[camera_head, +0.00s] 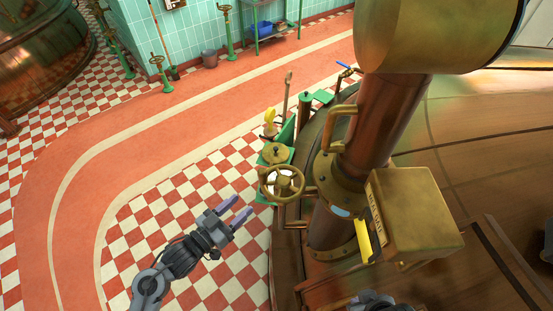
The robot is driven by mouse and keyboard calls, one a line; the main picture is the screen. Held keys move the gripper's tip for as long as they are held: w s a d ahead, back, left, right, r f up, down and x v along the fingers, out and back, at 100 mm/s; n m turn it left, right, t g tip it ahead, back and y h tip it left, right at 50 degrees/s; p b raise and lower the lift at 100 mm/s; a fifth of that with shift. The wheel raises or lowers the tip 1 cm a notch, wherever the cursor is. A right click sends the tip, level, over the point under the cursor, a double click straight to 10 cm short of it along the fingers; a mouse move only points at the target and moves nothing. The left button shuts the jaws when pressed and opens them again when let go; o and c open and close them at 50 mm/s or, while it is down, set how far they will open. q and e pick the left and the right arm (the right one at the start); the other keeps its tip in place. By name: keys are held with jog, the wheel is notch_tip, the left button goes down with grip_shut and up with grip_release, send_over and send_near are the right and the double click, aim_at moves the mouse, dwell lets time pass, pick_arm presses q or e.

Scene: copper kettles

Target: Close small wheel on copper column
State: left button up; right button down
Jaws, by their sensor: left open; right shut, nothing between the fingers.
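A small brass wheel (283,183) with spokes sits on a short pipe at the left side of the copper column (383,120). My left gripper (243,204) is open and empty, with purple fingers pointing up and right. It is left of the wheel and a little below it in the head view, apart from it. My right gripper (372,301) shows only in part at the bottom edge, below the column's base. It is shut with nothing seen in it; most of it is cut off.
A brass box (414,213) juts from the column's right side, with a yellow piece (362,240) beside it. A bent copper pipe handle (340,125) stands above the wheel. Green-mounted fittings (277,153) crowd behind the wheel. The checkered floor (190,215) around my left arm is open.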

aim_at(260, 178)
pick_arm(q)
jog(key=shift+t, duration=0.3)
jog(key=w+d+r, duration=0.1)
jog(key=w+d, duration=0.1)
jog(key=w+d+p, duration=0.1)
jog(key=w+d, duration=0.1)
jog(key=w, duration=0.1)
jog(key=w+d+r, duration=0.1)
jog(key=w+d, duration=0.1)
jog(key=w, duration=0.1)
jog(key=shift+d+r+p, duration=0.3)
jog(key=shift+d, duration=0.05)
jog(key=shift+w+d+f, duration=0.1)
jog(key=shift+w+d, duration=0.25)
jog(key=shift+d, duration=0.05)
pick_arm(e)
jog(key=shift+s+d+r, duration=0.2)
jog(key=shift+s+r, duration=0.3)
jog(key=shift+r, duration=0.05)
pick_arm(q)
grip_shut()
